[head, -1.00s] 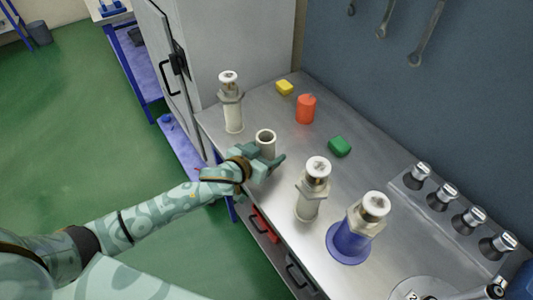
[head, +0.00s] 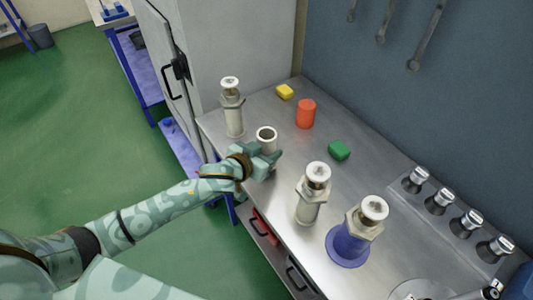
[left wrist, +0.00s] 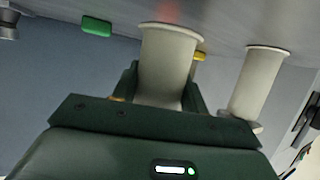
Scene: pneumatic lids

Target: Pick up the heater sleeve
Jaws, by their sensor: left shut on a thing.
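The heater sleeve, which I take to be the open, off-white hollow tube (head: 266,134), stands upright near the left edge of the steel bench. My left gripper (head: 266,157) is shut on it, around its lower part. In the left wrist view the pale sleeve (left wrist: 168,58) sits between the dark fingers (left wrist: 165,95), its flanged end toward the bench. I cannot tell whether it touches the bench. The fingers and hand hide part of the sleeve. My right gripper is not in view.
A capped white cylinder (head: 232,108) stands behind the sleeve; another (head: 311,193) stands in front. A capped unit on a blue base (head: 349,246) is nearer. Several metal fittings line the right.

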